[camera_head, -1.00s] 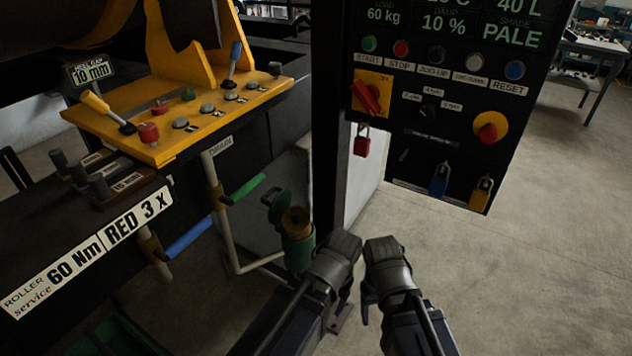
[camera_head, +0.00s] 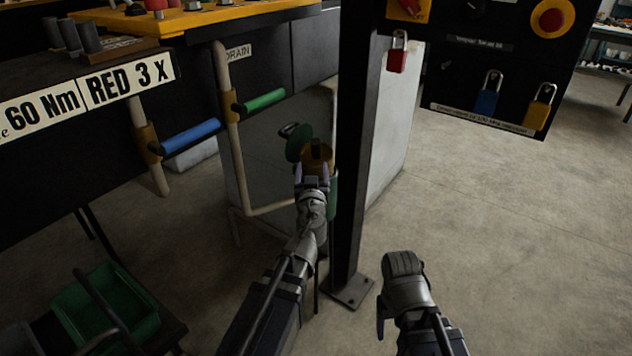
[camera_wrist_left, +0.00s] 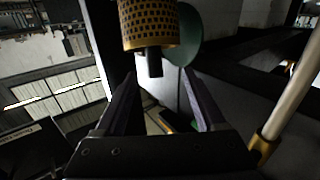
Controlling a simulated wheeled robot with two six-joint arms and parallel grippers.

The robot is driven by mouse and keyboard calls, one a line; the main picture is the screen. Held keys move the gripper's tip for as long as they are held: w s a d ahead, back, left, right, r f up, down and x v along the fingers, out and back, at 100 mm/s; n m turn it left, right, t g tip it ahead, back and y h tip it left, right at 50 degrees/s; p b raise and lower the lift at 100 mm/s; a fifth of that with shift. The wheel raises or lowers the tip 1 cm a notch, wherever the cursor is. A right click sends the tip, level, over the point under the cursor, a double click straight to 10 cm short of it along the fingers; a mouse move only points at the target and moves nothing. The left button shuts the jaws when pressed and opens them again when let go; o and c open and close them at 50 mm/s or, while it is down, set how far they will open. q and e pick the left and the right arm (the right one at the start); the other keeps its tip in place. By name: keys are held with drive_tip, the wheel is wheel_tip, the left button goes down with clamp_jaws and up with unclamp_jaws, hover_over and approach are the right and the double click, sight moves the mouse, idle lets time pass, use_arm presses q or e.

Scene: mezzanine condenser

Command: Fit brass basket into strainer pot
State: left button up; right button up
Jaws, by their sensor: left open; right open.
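The brass basket (camera_head: 318,158) is a perforated cylinder with a dark handle, in the middle of the head view at the green strainer pot (camera_head: 333,195). The pot is mostly hidden behind my left arm; its green lid (camera_head: 297,141) stands open. In the left wrist view the basket's mesh wall (camera_wrist_left: 150,22) shows at the top, with its dark handle (camera_wrist_left: 154,62) toward the fingers. My left gripper (camera_head: 312,172) is open, its fingers (camera_wrist_left: 162,88) apart, short of the handle or just around it. How deep the basket sits is hidden. My right gripper (camera_head: 382,318) is open and empty, away from both.
A black post (camera_head: 355,170) stands just right of the pot. Pipes with blue (camera_head: 190,136) and green (camera_head: 264,101) handles are to the left. A control panel (camera_head: 470,60) with padlocks hangs at upper right. The floor at right is clear.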

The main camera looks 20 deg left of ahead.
sight(317, 153)
use_arm(q)
drive_tip(key=shift+h, duration=0.5)
drive_tip(key=shift+d+x, duration=0.2)
drive_tip(key=shift+x, duration=1.9)
drive_tip(key=shift+d+x, duration=0.2)
drive_tip(key=shift+x, duration=1.85)
drive_tip(key=shift+c, duration=0.6)
clamp_jaws()
